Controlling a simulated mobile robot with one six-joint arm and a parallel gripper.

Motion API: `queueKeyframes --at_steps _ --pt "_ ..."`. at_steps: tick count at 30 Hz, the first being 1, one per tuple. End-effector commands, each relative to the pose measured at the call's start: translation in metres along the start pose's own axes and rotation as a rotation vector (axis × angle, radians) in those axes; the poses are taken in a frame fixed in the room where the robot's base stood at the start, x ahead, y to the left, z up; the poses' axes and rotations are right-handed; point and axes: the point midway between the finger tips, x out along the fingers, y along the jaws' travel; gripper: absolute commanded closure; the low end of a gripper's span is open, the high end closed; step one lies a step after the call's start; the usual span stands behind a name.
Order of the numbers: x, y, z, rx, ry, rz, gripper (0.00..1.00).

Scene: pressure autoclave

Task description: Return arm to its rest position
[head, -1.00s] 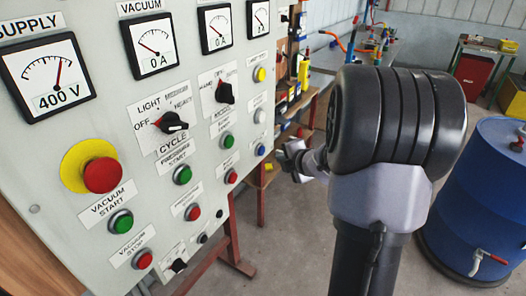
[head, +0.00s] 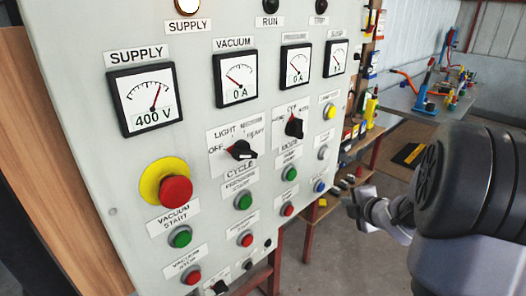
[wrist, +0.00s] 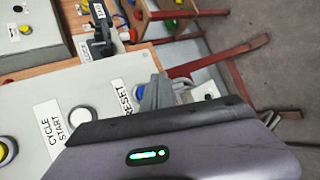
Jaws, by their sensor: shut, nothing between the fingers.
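My arm comes in at the right edge of the head view, its thick dark joint nearest the camera. My gripper (head: 364,208) shows beyond it, small and grey, just right of the control panel's lower right edge. It is shut and holds nothing. The grey control panel (head: 140,215) fills the left and middle of the head view. In the wrist view, my grey-purple wrist housing with a green light covers the bottom. Beyond it lies a panel face with a white cycle start button (wrist: 82,118) and a reset label (wrist: 123,97).
A workbench with tools (head: 425,98) stands at the back right. Grey floor (head: 335,262) is open beside the panel's red legs.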

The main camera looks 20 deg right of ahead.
Motion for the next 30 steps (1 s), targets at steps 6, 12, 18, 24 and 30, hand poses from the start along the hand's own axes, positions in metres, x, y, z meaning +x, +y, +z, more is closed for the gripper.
queueKeyframes --at_steps 6,12,18,24,30 --pt "-0.076 0.061 -0.061 0.584 -0.202 -0.010 1.00" --pt "-0.202 0.008 -0.201 1.490 -0.240 -0.250 1.00" --pt "-0.278 -0.045 -0.288 1.871 -0.243 -0.570 1.00" --pt "-0.294 -0.055 -0.303 1.930 -0.255 -0.646 1.00" --pt "-0.293 -0.054 -0.302 1.927 -0.255 -0.642 1.00"
